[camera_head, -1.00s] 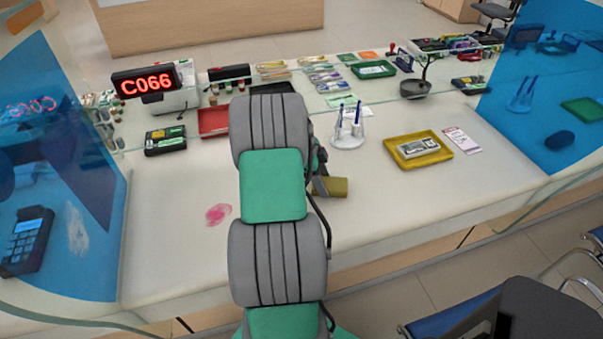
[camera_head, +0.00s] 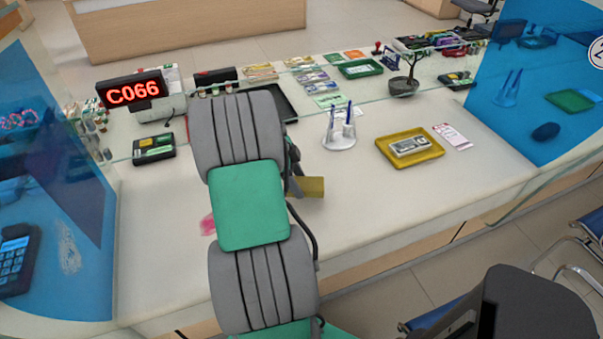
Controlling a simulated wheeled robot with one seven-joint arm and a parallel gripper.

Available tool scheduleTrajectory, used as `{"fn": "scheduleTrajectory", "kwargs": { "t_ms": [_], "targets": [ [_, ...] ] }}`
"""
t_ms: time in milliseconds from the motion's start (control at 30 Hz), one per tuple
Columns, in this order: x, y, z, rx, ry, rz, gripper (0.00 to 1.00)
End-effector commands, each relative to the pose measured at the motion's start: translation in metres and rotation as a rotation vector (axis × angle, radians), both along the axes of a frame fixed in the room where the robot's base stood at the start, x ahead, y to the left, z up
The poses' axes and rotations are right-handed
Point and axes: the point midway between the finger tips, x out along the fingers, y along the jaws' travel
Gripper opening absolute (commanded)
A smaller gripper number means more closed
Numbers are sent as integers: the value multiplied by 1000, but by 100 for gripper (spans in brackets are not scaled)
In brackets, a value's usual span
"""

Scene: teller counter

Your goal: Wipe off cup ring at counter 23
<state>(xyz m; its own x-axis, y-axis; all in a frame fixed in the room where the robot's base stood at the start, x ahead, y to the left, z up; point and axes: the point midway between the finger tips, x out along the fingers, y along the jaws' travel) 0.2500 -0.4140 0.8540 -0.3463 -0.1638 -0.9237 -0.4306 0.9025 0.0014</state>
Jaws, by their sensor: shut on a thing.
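The cup ring is a pink smear (camera_head: 208,224) on the white counter (camera_head: 370,205), left of my arm. My arm now covers part of it. My gripper (camera_head: 295,185) shows only in part behind my arm. It is shut on a yellow-brown block-like thing (camera_head: 312,187), perhaps a sponge, which sticks out to the right of the arm. The held thing is close to the counter top; I cannot tell whether it touches. The sign above the counter (camera_head: 134,89) reads C066.
A yellow tray (camera_head: 436,155) with banknotes and a pen holder (camera_head: 339,137) stand to the right. A card terminal (camera_head: 154,148) is at the left. Blue side panels (camera_head: 540,90) and a glass edge bound the counter. The front middle of the counter is clear.

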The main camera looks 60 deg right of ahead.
Motion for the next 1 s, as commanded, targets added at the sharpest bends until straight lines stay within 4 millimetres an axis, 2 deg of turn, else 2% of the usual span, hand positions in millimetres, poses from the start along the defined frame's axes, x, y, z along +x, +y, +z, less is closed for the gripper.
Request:
{"fn": "scheduleTrajectory", "kwargs": {
  "t_ms": [33,433,867,1000],
  "targets": [
    [1,0,8,-2,-1,1,13],
    [3,1,43,-2,-2,5,13],
    [4,2,46,-2,-1,8,13],
    [20,10,46,-2,-1,47,13]
  ]
}}
